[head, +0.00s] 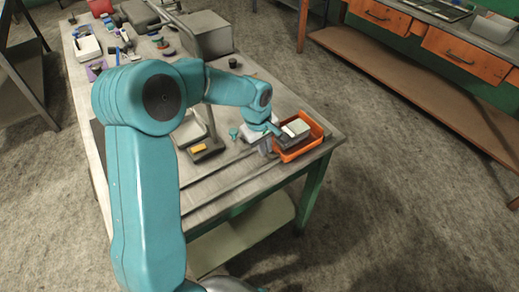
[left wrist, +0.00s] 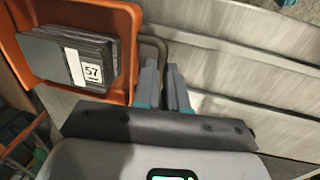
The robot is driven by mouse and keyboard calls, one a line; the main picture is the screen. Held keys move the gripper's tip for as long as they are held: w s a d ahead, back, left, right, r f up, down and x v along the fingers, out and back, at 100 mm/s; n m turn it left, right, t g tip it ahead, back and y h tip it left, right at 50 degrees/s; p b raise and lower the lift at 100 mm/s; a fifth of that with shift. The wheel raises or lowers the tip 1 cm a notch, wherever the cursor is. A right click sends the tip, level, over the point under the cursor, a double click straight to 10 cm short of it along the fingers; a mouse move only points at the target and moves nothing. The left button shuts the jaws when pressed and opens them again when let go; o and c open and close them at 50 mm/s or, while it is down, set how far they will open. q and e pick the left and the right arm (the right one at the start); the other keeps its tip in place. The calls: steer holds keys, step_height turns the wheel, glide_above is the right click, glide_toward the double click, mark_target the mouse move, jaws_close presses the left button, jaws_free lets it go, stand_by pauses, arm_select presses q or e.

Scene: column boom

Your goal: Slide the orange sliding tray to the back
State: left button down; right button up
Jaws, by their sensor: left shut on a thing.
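The orange sliding tray (head: 311,144) sits near the right end of the workbench, at the end of two long rails (head: 222,177). A grey block with a white label (head: 296,128) lies in it; the left wrist view shows this block (left wrist: 60,55) with "57" on the label, inside the orange tray (left wrist: 128,18). My left gripper (head: 270,148) is at the tray's left side. In the left wrist view its fingers (left wrist: 164,85) are close together at a dark looped handle (left wrist: 155,45) beside the tray wall, and are shut on it. My right gripper is not in view.
The workbench (head: 250,72) holds a large grey box (head: 205,34), a small dark round thing (head: 233,63), a yellow-orange piece (head: 198,148) and several small items at the far left. The bench surface along the rails looks clear. A second bench with orange drawers (head: 463,53) stands apart.

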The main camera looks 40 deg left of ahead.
arm_select(q)
steer(key=shift+w, duration=0.2)
steer(key=c, duration=1.5)
jaws_free()
steer(key=shift+o, duration=0.2)
steer(key=shift+w+f, duration=0.1)
steer(key=shift+w, duration=0.1)
steer(key=shift+s, duration=0.25)
steer(key=shift+w+r, duration=0.1)
steer(key=shift+r, duration=0.35)
steer(key=s+r, duration=0.3)
steer(key=r, duration=1.2)
steer(key=shift+a+r, duration=0.2)
steer(key=shift+a, duration=0.25)
